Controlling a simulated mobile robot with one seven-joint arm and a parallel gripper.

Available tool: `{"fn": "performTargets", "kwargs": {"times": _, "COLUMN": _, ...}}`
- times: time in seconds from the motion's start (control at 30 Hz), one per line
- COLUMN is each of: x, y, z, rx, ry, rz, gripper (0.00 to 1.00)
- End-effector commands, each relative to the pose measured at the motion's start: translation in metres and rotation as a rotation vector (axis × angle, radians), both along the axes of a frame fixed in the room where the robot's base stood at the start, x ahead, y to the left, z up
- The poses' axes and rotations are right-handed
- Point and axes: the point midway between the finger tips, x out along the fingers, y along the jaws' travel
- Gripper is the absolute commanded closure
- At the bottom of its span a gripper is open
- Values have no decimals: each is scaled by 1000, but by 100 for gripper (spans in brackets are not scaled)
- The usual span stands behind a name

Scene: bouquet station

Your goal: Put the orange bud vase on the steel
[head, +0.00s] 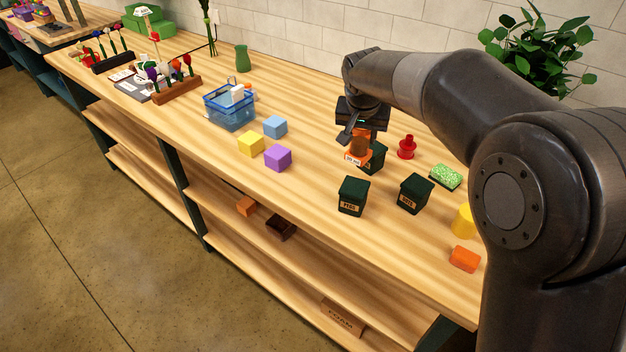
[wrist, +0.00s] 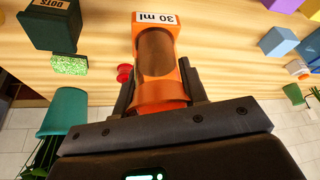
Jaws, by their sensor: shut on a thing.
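My gripper (head: 358,135) is shut on the orange bud vase (head: 357,154), which carries a white label reading "30 ml". In the wrist view the vase (wrist: 156,60) sits between the two fingers (wrist: 160,95), with a dark brown panel along its side. In the head view it hangs below the gripper, in front of a dark green box (head: 374,160) that it partly hides. I cannot tell whether it touches the tabletop. A flat grey plate (head: 130,92), perhaps the steel, lies at the far left of the table, partly hidden by small objects.
Near the gripper stand labelled dark green boxes (head: 353,197), a red piece (head: 406,147) and a green sponge (head: 445,176). Blue, yellow and purple cubes (head: 277,158) and a blue basket (head: 229,112) lie to the left. A wooden flower rack (head: 177,92) stands beside the grey plate.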

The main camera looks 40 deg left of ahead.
Motion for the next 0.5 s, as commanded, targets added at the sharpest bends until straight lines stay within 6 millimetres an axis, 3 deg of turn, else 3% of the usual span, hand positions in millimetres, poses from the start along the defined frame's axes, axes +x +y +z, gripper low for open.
{"fn": "performTargets", "kwargs": {"times": 0.27, "x": -2, "y": 6, "z": -3, "rx": 0, "ry": 0, "rz": 2, "gripper": 93}}
{"fn": "performTargets", "kwargs": {"times": 0.5, "x": -16, "y": 45, "z": -28, "rx": -2, "ry": 1, "rz": 6, "gripper": 93}}
